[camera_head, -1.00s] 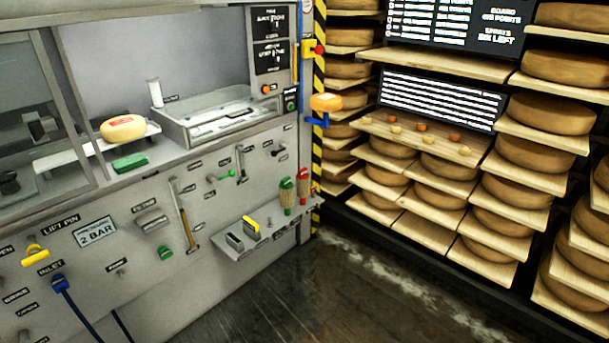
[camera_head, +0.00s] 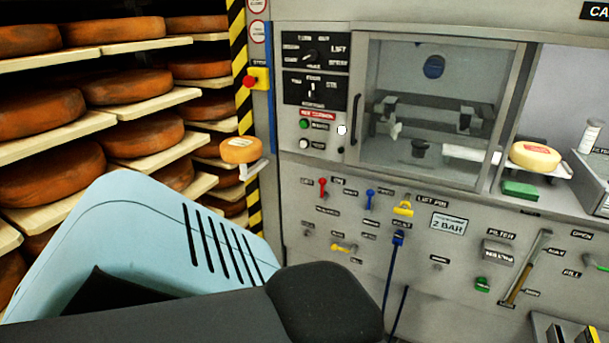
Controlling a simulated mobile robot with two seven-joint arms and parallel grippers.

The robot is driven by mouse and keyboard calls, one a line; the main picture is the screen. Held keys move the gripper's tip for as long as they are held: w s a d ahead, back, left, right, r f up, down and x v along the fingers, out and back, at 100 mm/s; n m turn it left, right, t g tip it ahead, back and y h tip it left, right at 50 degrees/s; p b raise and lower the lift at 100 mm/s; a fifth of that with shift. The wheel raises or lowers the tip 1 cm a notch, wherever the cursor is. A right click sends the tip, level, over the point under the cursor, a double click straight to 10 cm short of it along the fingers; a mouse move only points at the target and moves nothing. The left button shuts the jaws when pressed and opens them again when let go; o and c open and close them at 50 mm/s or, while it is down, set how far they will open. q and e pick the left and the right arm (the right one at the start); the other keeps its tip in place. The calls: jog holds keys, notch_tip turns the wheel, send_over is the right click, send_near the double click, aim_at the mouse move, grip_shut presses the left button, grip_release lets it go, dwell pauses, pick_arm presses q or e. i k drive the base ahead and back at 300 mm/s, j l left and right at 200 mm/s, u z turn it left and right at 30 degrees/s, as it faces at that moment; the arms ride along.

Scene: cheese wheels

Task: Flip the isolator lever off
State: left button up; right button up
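I cannot read a label that says isolator, so I cannot tell which handle is the isolator lever. On the machine's front panel I see a red lever (camera_head: 322,187), a blue lever (camera_head: 370,198) and a yellow handle (camera_head: 403,208) by the LIFT PIN label. Lower down is a yellow lever (camera_head: 343,247) lying roughly level. A blue hose fitting (camera_head: 398,238) sits below the yellow handle. Neither gripper shows. A dark rounded arm part and a light blue slotted body, which look like mine, fill the lower left and hide the panel's lower left.
A red stop button (camera_head: 249,81) sits on a yellow box beside a striped post. Knobs and buttons fill the control panel (camera_head: 313,90). A labelled cheese (camera_head: 535,156) lies by a green block (camera_head: 520,190). Shelves of cheese wheels (camera_head: 140,135) stand at left.

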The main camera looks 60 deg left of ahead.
aim_at(325, 195)
jog(key=u, duration=2)
